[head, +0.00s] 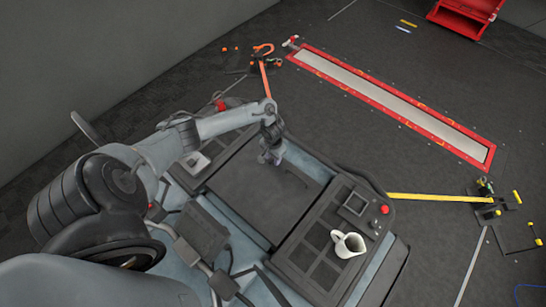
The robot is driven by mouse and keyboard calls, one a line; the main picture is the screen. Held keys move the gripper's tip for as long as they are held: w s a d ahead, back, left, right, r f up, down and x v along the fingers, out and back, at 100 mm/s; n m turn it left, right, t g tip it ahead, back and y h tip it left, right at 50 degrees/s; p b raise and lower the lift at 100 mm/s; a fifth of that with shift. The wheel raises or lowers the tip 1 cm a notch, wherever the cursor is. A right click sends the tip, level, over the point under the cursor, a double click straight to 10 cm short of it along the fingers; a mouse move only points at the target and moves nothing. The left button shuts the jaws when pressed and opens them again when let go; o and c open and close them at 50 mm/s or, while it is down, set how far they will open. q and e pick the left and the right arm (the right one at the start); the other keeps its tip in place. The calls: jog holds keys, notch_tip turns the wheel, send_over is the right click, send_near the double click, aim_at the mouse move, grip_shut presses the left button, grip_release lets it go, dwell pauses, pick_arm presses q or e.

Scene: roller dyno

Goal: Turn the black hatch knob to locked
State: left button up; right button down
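The black hatch knob cannot be made out clearly; it may be hidden behind my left gripper or too dark against the dark console. A flat dark panel (258,198) lies in the middle of the console. My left arm reaches in from the left over the console, and my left gripper (269,157) points down at the panel's far edge. Its fingers are too small to tell whether they are open or shut, or whether they touch anything. My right gripper is not in view.
A small light box (195,162) sits at the left. Beyond lies a red-framed floor strip (400,110), with yellow (440,198) and orange (265,80) straps running from the console.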

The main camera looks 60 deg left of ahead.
pick_arm(q)
grip_shut()
jog(key=shift+m, duration=0.3)
jog(key=shift+r+m+p, duration=0.1)
jog(key=shift+m+p, duration=0.35)
jog(key=shift+m, duration=0.75)
jog(key=m, duration=0.4)
jog(key=shift+m, duration=0.3)
jog(key=m, duration=0.4)
jog(key=shift+m+b, duration=0.3)
jog(key=m+b, duration=0.1)
jog(key=m, duration=0.2)
jog(key=shift+m+b, duration=0.45)
jog(key=shift+m, duration=0.95)
